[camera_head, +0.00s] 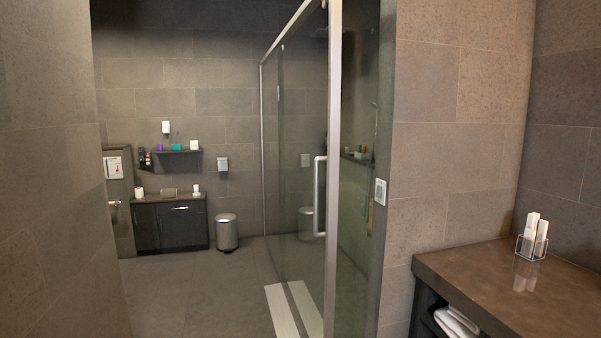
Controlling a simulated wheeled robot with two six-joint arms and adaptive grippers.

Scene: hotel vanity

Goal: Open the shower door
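The glass shower door (302,180) stands right of the middle, in a metal frame (333,120). A vertical bar handle (319,196) is on the glass beside the frame's near upright. The door looks closed or nearly so, but I cannot tell for sure from this angle. A shower hose and rail (374,150) show beyond the glass. Neither of my grippers is in view, and nothing touches the handle.
A brown counter (480,290) with a clear holder of white bottles (532,237) juts out at the right. White strips (282,311) lie on the floor by the door. A bin (227,232) and dark cabinet (170,224) stand at the back. The left floor is clear.

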